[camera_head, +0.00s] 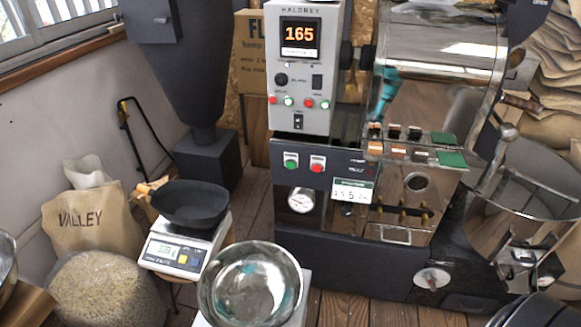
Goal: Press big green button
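The big green button (291,160) sits on the dark front panel of the roaster (345,185), left of a red button (317,163) of similar size. Both face forward and nothing covers them. Above them, the grey control box (306,75) shows 165 on its display and carries smaller red and green round buttons or lights. Neither of my grippers is in view.
A scale (185,248) with a black pan (190,203) and a shiny metal bowl (251,285) stand in front of the roaster, to the left. A burlap sack (93,220) is farther left. The roaster's metal drum (440,60) and cooling bowl (545,175) fill the right.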

